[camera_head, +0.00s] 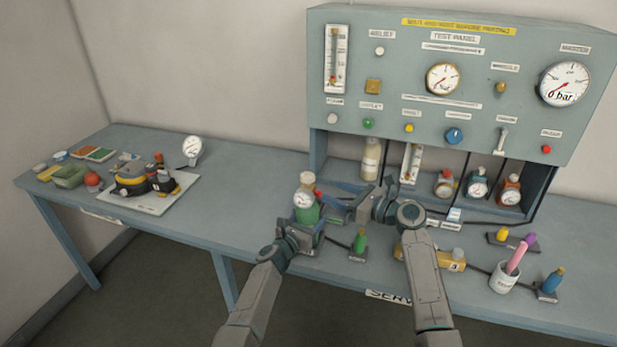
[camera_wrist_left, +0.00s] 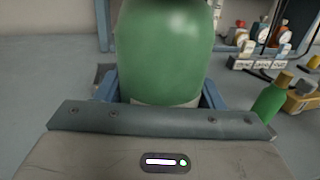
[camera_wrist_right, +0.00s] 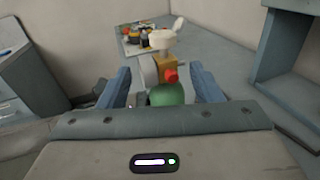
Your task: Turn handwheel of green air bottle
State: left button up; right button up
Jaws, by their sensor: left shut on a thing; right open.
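The green air bottle (camera_head: 306,213) stands upright on the bench, with a round white gauge (camera_head: 303,199) near its top. My left gripper (camera_head: 303,233) is shut on its body; the left wrist view shows the green body (camera_wrist_left: 166,50) between the fingers. My right gripper (camera_head: 340,198) is open at the right of the bottle's top, its jaws toward it. Contact cannot be told.
A test panel (camera_head: 393,60) stands behind at the right. A small green bottle (camera_head: 360,241), a yellow block (camera_head: 446,258) and a white cup (camera_head: 504,278) are on the bench near my right arm. A mask on a white tray (camera_head: 150,204) lies left; bench between is clear.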

aim_at(307, 175)
jog(key=shift+n+g+y, duration=0.5)
jog(key=shift+y, duration=0.1)
jog(key=x, duration=0.3)
jog(key=r+x, duration=0.1)
jog(key=x, duration=0.3)
jog(key=w+x, duration=0.1)
jog(key=x, duration=0.2)
jog(key=shift+w+d+r, duration=0.1)
jog(key=shift+w+r, duration=0.05)
jog(key=shift+w, duration=0.1)
jog(key=c, duration=1)
